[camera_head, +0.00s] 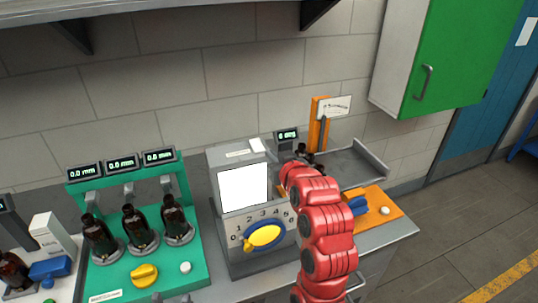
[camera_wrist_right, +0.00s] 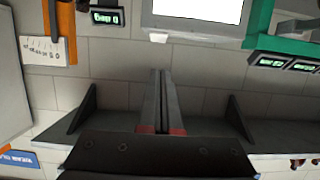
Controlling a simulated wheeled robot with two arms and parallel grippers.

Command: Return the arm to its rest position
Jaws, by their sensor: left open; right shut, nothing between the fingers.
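My red right arm (camera_head: 325,230) comes in from the bottom right of the head view and reaches up over the counter. Its dark gripper (camera_head: 304,153) is partly hidden by the arm, near the small display at the back. In the right wrist view, which looks upside down, the right gripper (camera_wrist_right: 161,76) has its two fingers pressed together with nothing between them. The wall shows behind the fingertips, and they touch nothing that I can see. My left arm and left gripper are not in view.
The grey machine (camera_head: 223,225) with a white screen and yellow knob stands just left of my arm. A green rack (camera_head: 190,266) with dark bottles stands further left. An orange board (camera_head: 388,213) lies to the right. A wall shelf (camera_head: 180,8) hangs above.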

